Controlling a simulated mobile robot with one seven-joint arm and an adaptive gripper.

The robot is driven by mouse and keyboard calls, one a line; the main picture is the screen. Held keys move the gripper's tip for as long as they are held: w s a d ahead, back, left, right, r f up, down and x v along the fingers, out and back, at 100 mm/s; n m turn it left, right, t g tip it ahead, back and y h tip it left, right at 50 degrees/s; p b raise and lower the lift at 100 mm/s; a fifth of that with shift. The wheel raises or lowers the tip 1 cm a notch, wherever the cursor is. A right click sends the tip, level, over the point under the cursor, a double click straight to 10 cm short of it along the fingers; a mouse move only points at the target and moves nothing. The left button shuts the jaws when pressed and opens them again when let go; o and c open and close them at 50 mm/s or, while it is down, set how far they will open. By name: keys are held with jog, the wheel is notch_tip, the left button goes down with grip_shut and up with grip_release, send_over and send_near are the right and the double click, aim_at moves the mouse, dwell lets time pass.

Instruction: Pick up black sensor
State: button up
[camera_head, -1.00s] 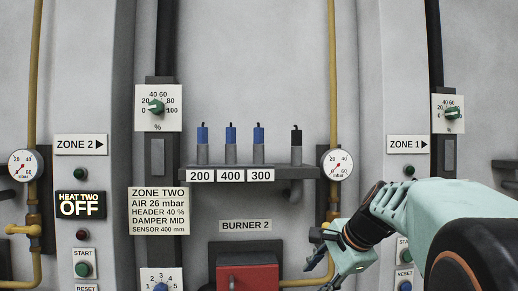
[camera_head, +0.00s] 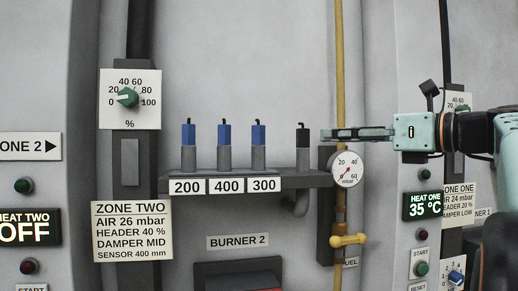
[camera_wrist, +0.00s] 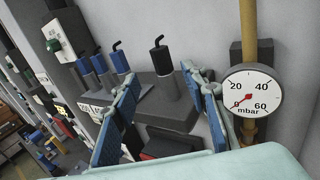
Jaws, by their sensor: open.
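The black sensor (camera_head: 303,141) stands upright in a grey holder at the right end of the shelf (camera_head: 318,180). My gripper (camera_head: 326,135) is level with it in the head view, just to its right and apart from it, pointing left. In the wrist view the black sensor (camera_wrist: 160,57) stands beyond my gripper (camera_wrist: 163,82), between the lines of the two blue-padded fingers. The fingers are spread, with nothing between them.
Three blue sensors (camera_head: 223,140) stand left of the black one, above labels 200, 400 and 300. A pressure gauge (camera_head: 347,169) and a yellow pipe (camera_head: 340,85) are close to the shelf's right end, below and behind my gripper. The wall above the sensors is clear.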

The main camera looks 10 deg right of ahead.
aim_at(308, 136)
jog(key=x, duration=0.5)
jog(key=shift+w+r+p, duration=0.25)
jog(key=shift+w+p, duration=0.1)
jog(key=shift+p, duration=0.05)
jog(key=x, duration=0.4)
jog(key=shift+w+a+f+p, duration=0.15)
jog(key=shift+w+a+p, duration=0.1)
jog(key=shift+p, duration=0.1)
grip_shut()
